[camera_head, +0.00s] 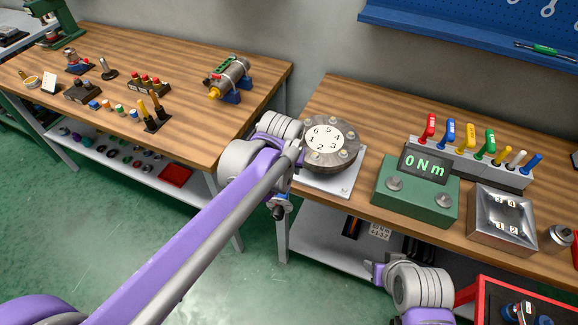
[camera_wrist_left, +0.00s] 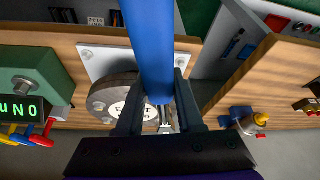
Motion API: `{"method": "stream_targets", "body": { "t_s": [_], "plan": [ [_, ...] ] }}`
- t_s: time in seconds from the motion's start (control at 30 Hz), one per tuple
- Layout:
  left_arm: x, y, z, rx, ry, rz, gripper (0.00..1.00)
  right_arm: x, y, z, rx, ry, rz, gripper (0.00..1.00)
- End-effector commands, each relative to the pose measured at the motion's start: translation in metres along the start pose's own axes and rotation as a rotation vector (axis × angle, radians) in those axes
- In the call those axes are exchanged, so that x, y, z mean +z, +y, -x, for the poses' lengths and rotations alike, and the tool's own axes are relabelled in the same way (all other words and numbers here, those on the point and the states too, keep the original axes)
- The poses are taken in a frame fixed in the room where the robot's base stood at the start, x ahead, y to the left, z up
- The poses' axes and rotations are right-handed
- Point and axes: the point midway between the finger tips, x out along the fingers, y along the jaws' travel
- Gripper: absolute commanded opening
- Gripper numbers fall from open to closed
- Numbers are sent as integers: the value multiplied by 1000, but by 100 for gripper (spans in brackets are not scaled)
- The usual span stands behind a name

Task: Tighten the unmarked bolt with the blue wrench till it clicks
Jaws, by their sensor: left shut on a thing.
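The dark round flange (camera_head: 347,164) stands on a pale plate (camera_head: 338,183) on the right bench. Bolt heads ring its white dial, numbered 1 to 6; I cannot tell which bolt is unmarked. The green torque box (camera_head: 418,190) reads "0 Nm". My left gripper (camera_head: 283,190) is beside the flange's left edge, partly hidden by my arm. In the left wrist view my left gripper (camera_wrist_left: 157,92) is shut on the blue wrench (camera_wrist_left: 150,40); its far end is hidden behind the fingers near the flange. My right gripper (camera_head: 374,273) is low by the bench front; its jaws are unclear.
A rack (camera_head: 480,160) with colored handles stands behind the torque box. The left bench (camera_head: 200,75) holds a motor-like vise (camera_head: 229,77) and small tools. A gap of floor separates the benches.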

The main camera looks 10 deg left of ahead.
Motion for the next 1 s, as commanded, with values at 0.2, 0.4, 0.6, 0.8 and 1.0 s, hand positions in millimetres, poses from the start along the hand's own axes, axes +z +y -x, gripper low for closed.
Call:
{"method": "stream_targets", "body": {
  "t_s": [0.2, 0.4, 0.6, 0.8, 1.0],
  "plan": [
    [1, 0, -3, 0, 1, 0, 0, 2, 0, -2, 0, -2, 0, 50],
    [2, 0, -5, 0, 1, 0, 0, 3, 0, -3, 0, -3, 0, 50],
    [3, 0, -8, 0, 1, 0, 0, 5, 0, -5, 0, -4, 0, 50],
    [3, 0, -8, 0, 1, 0, 0, 5, 0, -5, 0, -4, 0, 50],
    [3, 0, -9, 0, 1, 0, 0, 5, 0, -5, 0, -4, 0, 50]
  ]
}}
